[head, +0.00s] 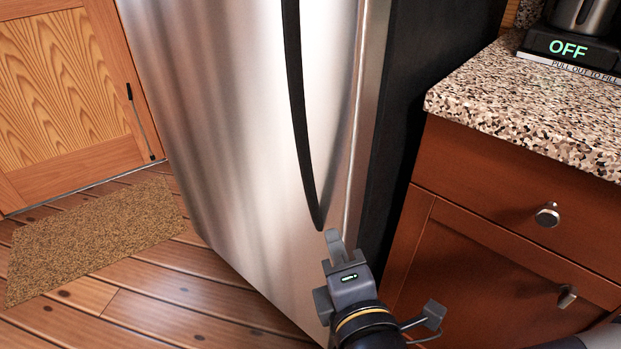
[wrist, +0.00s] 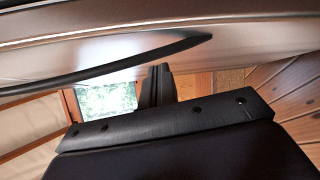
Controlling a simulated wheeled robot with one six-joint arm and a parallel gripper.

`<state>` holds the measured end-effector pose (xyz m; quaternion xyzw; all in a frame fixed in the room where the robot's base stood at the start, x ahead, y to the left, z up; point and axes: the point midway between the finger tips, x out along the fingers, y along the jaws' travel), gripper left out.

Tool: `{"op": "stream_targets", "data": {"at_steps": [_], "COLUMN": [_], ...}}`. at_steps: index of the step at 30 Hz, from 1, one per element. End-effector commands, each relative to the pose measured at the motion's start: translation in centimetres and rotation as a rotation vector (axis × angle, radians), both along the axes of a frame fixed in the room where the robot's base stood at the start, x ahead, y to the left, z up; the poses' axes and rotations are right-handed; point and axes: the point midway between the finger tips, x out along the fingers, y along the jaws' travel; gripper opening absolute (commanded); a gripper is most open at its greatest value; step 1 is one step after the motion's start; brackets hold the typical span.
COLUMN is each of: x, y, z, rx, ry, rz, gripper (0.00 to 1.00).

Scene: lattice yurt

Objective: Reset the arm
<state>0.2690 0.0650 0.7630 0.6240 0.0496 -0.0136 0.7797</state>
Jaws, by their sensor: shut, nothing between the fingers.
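My gripper (head: 334,238) is shut and empty in the lower middle of the head view, in front of a steel fridge. Its closed fingers also show in the wrist view (wrist: 159,72), pointing up in the picture. The fingertips appear just below the lower end of the fridge's long dark handle (head: 302,130). I cannot tell whether they touch the fridge door (head: 235,130). In the wrist view the handle (wrist: 120,66) runs across the upper left, and the door (wrist: 265,35) fills the top.
A speckled stone counter (head: 510,105) over brown drawers (head: 510,215) stands close at the right. A coffee machine (head: 570,45) reading OFF is on it. A wooden door (head: 60,90) and a brown mat (head: 95,235) are at the left. Plank floor lies open at lower left.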

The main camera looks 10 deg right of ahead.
Motion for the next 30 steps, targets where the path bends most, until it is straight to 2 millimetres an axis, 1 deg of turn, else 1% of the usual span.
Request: {"op": "stream_targets", "data": {"at_steps": [14,23,30], "x": [0.3,1.6,3.2], "y": [0.4,1.6,3.4], "z": [-0.1,-0.3,-0.6], "rx": [-0.001,-0.002,-0.003], "ry": [-0.002,0.0,0.001], "rz": [-0.004,-0.005,-0.004], "gripper": [0.0,0.0,0.0]}}
